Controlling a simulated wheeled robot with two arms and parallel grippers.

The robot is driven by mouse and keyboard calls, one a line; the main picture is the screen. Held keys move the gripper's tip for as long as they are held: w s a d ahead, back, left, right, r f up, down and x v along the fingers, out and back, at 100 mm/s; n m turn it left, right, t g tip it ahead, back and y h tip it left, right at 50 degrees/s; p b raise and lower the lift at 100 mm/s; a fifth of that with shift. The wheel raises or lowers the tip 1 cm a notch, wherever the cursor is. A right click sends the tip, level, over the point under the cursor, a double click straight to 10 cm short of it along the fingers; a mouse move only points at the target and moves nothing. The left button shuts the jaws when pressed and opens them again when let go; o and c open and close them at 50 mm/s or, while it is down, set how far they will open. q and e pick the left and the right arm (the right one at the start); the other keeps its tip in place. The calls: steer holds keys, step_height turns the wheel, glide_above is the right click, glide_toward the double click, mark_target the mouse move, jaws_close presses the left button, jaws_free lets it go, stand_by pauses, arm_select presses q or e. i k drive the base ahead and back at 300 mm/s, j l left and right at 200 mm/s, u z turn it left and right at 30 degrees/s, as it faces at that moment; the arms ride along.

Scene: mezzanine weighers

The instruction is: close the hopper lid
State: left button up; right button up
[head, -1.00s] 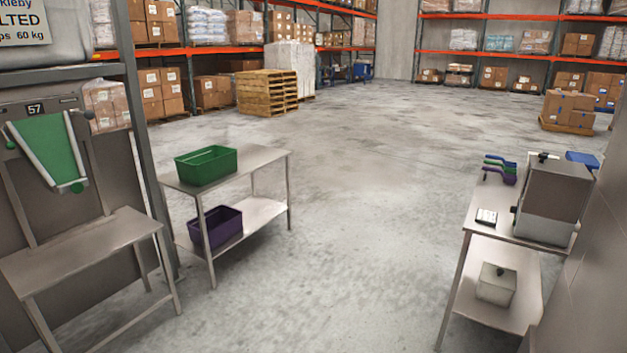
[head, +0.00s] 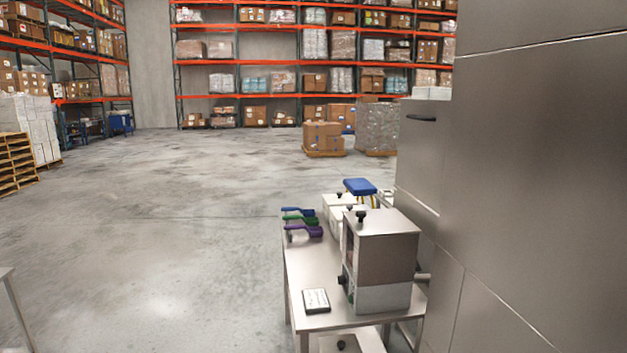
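I cannot make out a hopper or a hopper lid with certainty in the head view. A brushed steel box (head: 387,248) with a black knob on its flat top stands on a steel table (head: 300,268) right of centre. A large steel cabinet or panel (head: 540,170) fills the right side, with a dark handle near its upper left edge. Neither of my grippers shows.
Blue, green and purple scoops (head: 303,231), pale lidded containers (head: 338,203) and a small display (head: 316,299) are on the table. A blue-topped stool (head: 360,186) stands behind. Open concrete floor (head: 150,230) lies left. Wrapped pallets (head: 377,128) stand farther back.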

mark_target(425, 123)
steer(key=i+j+z, duration=0.1)
steer(key=i+z, duration=0.3)
steer(key=i+j+z, duration=0.2)
steer(key=z, duration=0.25)
steer(key=i, duration=0.15)
